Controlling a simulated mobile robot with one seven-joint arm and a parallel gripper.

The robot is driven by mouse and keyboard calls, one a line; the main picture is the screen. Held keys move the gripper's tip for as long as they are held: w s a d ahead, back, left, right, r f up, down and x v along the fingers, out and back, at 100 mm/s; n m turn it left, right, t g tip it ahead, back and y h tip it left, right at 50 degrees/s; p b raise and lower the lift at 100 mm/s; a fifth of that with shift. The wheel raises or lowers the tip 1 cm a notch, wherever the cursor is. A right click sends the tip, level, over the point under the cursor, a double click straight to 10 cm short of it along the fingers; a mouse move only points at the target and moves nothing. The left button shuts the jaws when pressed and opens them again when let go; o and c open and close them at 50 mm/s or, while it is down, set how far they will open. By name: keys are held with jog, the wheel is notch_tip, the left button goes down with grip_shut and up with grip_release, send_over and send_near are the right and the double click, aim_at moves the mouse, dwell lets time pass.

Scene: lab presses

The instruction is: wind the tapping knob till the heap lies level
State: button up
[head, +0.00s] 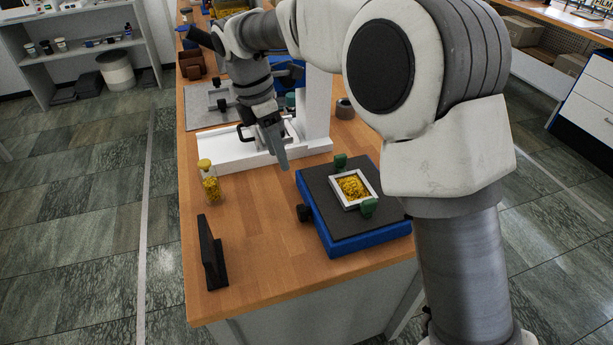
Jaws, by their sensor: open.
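A yellow heap (352,186) lies in a white square frame (340,205) on the dark top of a blue tapping base (365,238). The heap looks mounded, higher in the middle than at the edges. Green clamps (340,161) hold the frame at its far and near sides. A black knob (304,213) sticks out of the base's left side. My gripper (276,152) is above the bench, beyond and to the left of the base, apart from knob and heap. It is open, seen nearly edge-on, and I see nothing in it.
A glass jar of yellow grains (212,188) stands left of the base. A black upright bracket (211,252) stands nearer the front left. A white press (318,110) stands behind my gripper. Bare wooden bench (258,245) lies between bracket and base.

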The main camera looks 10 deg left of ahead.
jog(key=a+f+h+p, duration=0.1)
jog(key=a+h+p, duration=0.1)
jog(key=a+h, duration=0.1)
send_near(298, 208)
jog(key=x, duration=1)
jog(key=shift+w+f+b, duration=0.1)
jog(key=shift+f+b, duration=0.1)
jog(key=shift+b, duration=0.1)
grip_shut()
jog(key=shift+b, duration=0.3)
